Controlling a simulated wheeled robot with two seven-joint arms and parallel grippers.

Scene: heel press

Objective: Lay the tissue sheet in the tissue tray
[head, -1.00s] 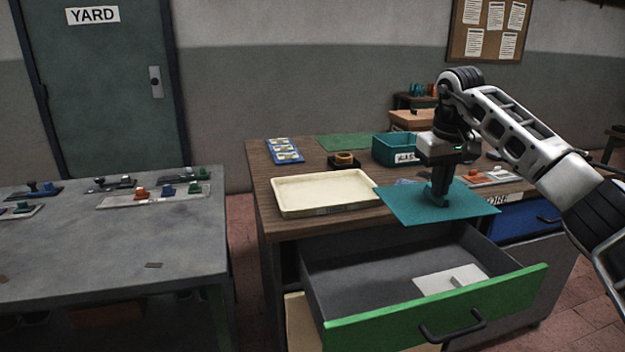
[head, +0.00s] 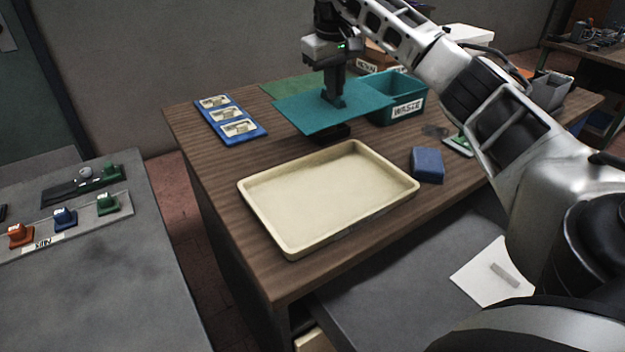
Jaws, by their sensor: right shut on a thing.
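The tissue sheet is a flat teal sheet (head: 306,112) in the head view, behind the tray and above the wooden table. My right gripper (head: 333,100) is shut on the sheet near its middle and holds it about level. The tissue tray (head: 262,216) is a shallow cream tray on the front left part of the table; its inside looks empty. A dark thing is partly hidden under the sheet's front edge. My left gripper is not in view.
A teal bin labelled WASTE (head: 408,107) stands right of the sheet. A blue block (head: 427,165) lies right of the tray. A blue holder with labelled cards (head: 229,122) lies at back left. A drawer (head: 400,290) is open below the table's front. A grey table (head: 100,290) stands at left.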

